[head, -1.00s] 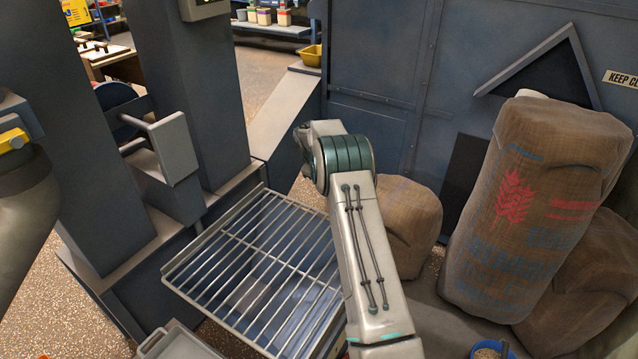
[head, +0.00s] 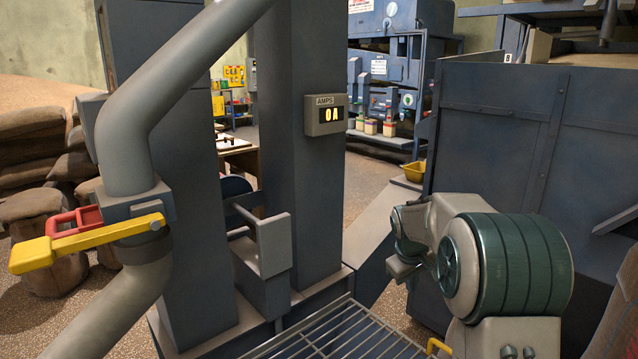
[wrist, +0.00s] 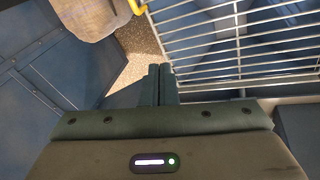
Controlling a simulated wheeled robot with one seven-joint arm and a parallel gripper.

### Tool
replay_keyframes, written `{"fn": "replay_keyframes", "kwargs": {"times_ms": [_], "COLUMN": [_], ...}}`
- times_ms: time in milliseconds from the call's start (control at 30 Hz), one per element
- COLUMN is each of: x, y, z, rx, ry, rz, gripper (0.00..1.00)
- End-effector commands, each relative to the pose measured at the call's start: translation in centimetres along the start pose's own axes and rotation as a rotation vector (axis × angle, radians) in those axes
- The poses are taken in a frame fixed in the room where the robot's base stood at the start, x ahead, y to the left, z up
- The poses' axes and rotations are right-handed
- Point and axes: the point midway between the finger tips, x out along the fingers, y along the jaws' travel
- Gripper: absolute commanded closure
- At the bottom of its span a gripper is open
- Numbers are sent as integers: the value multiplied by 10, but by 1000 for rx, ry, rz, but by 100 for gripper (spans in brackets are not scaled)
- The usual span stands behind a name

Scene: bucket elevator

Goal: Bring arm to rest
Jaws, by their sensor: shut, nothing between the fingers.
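My gripper (wrist: 158,85) shows in the wrist view with its two dark fingers together and nothing between them. It points toward the speckled floor, beside a wire grate (wrist: 235,40). In the head view my arm is folded at the right, with its large green-banded joint close to the camera. My gripper's fingers cannot be made out in the head view. The grate (head: 345,335) shows at the bottom of the head view, below and left of my arm.
A pipe with a yellow lever (head: 85,245) stands close at the left. A blue metal wall (head: 510,150) stands behind my arm. A sack (wrist: 90,15) shows in the wrist view.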

Motion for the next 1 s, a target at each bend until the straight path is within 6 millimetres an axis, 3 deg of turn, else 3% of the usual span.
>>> {"fn": "replay_keyframes", "kwargs": {"times_ms": [33, 200, 500, 800, 1000], "x": [-16, -54, -107, -138, -145], "y": [-6, -30, -77, -128, -159], "z": [9, 43, 111, 186, 232], "rx": [19, 90, 218, 343, 418], "ry": [6, 11, 22, 27, 26], "rz": [-5, -30, -78, -130, -163], "gripper": [100, 100, 100, 100, 100]}}
